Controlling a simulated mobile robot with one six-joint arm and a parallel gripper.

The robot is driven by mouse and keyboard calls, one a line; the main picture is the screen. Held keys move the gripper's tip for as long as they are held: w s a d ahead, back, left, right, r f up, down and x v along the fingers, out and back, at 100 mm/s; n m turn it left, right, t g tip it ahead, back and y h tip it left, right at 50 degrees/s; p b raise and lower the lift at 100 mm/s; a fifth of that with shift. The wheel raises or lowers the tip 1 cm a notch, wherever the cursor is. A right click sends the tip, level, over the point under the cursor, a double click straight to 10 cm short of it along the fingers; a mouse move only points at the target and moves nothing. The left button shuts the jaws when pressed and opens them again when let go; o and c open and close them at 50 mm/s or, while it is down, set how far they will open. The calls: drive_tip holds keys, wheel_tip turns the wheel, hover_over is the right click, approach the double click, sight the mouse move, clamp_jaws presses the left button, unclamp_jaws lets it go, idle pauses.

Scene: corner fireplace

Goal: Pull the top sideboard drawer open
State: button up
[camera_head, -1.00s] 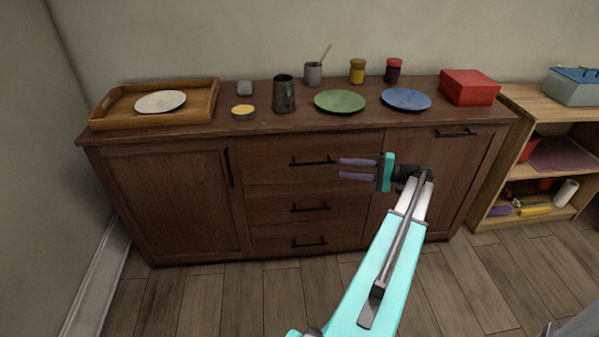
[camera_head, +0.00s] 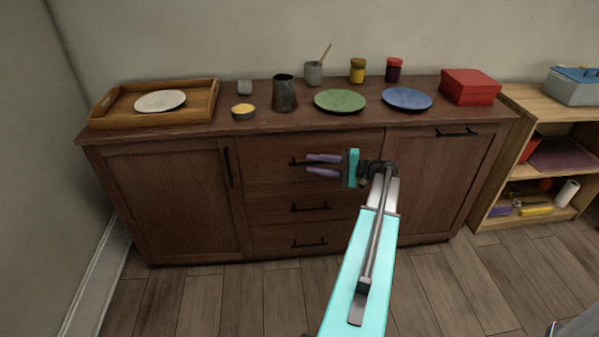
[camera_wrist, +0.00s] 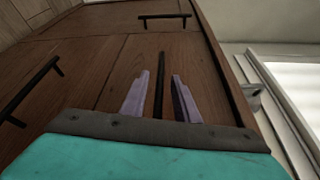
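The dark wood sideboard has a stack of drawers in its middle. The top drawer (camera_head: 270,172) is shut, with a horizontal black bar handle (camera_head: 298,163). My gripper (camera_head: 324,165) is in front of it, pointing left along the handle, and hides the handle's right part. Its two purple fingers are apart. In the wrist view, the handle (camera_wrist: 158,80) shows as an upright dark bar between the open fingers (camera_wrist: 160,98). I cannot tell whether the fingers reach around it in depth or touch it.
Lower drawer handles (camera_head: 310,208) stick out below, and the left door has an upright handle (camera_head: 228,167). The sideboard top holds a wooden tray (camera_head: 212,104), a dark mug (camera_head: 284,94), a green plate (camera_head: 340,101) and a red box (camera_head: 469,87). The floor (camera_head: 250,300) in front is clear.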

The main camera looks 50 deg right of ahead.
drive_tip(key=shift+x, duration=1.05)
drive_tip(key=shift+c, duration=0.3)
clamp_jaws()
